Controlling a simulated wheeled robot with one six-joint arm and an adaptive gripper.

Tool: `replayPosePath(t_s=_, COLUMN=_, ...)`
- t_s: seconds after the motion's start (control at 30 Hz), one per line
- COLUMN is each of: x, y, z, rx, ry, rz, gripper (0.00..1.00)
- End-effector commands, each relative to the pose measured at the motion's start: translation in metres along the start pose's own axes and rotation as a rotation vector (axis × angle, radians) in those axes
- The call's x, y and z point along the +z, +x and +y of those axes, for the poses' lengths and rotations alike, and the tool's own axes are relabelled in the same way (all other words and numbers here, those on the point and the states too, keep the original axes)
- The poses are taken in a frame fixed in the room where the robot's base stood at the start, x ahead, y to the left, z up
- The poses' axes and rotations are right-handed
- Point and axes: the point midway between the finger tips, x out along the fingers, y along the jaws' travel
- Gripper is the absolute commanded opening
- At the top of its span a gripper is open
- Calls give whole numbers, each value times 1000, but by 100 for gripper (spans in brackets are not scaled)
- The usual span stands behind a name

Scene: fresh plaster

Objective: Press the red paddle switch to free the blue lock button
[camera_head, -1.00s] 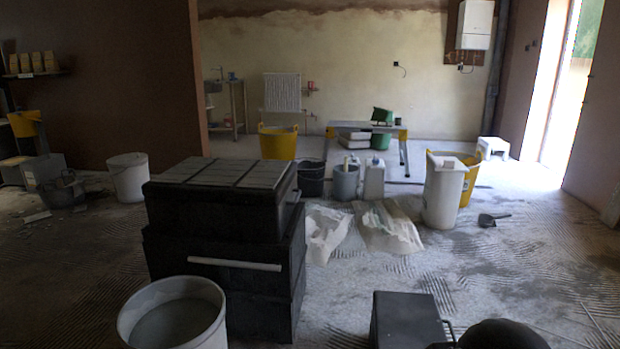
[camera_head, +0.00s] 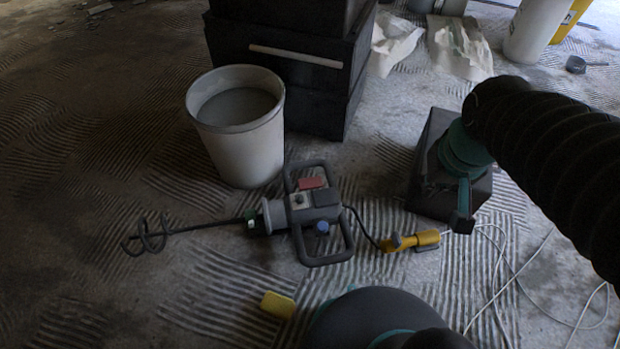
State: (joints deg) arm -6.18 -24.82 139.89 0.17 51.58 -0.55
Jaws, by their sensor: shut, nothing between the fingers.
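A mixing drill with a grey body (camera_head: 298,205) lies on the floor, its long dark stirring paddle (camera_head: 150,238) pointing left. The red paddle switch (camera_head: 312,183) is on the side of the body toward the bucket. The blue lock button (camera_head: 322,227) is on the near side, inside the lower handle loop. I cannot tell how far either is pressed. My gripper (camera_head: 463,222) is to the right of the drill, apart from it, in front of a dark box. It is shut and empty, and its fingertips are small and dark here.
A white bucket (camera_head: 242,148) of grey material stands just behind the drill. Black stacked crates (camera_head: 300,92) stand beyond it. A dark box (camera_head: 432,150) is at the right. A yellow connector (camera_head: 410,241) with loose white cable (camera_head: 515,290) lies right; a yellow sponge (camera_head: 278,305) lies in front.

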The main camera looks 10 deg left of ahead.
Motion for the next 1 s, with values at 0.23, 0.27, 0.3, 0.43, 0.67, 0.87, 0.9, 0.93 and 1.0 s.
replayPosePath(t_s=0.23, x=-31, y=37, z=-16, rx=-11, ry=-48, rz=-100, gripper=0)
replayPosePath(t_s=0.27, x=-35, y=41, z=-18, rx=-12, ry=-53, rz=-111, gripper=0)
replayPosePath(t_s=0.3, x=-40, y=47, z=-22, rx=-13, ry=-60, rz=-125, gripper=0)
replayPosePath(t_s=0.43, x=-58, y=68, z=-32, rx=-16, ry=-80, rz=-167, gripper=0)
replayPosePath(t_s=0.67, x=-88, y=109, z=-52, rx=-19, ry=-109, rz=-235, gripper=0)
replayPosePath(t_s=0.87, x=-112, y=150, z=-72, rx=-18, ry=-128, rz=-288, gripper=0)
replayPosePath(t_s=0.9, x=-117, y=158, z=-76, rx=-18, ry=-130, rz=-297, gripper=0)
replayPosePath(t_s=0.93, x=-120, y=165, z=-79, rx=-17, ry=-133, rz=-305, gripper=0)
replayPosePath(t_s=1.0, x=-128, y=181, z=-87, rx=-16, ry=-137, rz=-322, gripper=0)
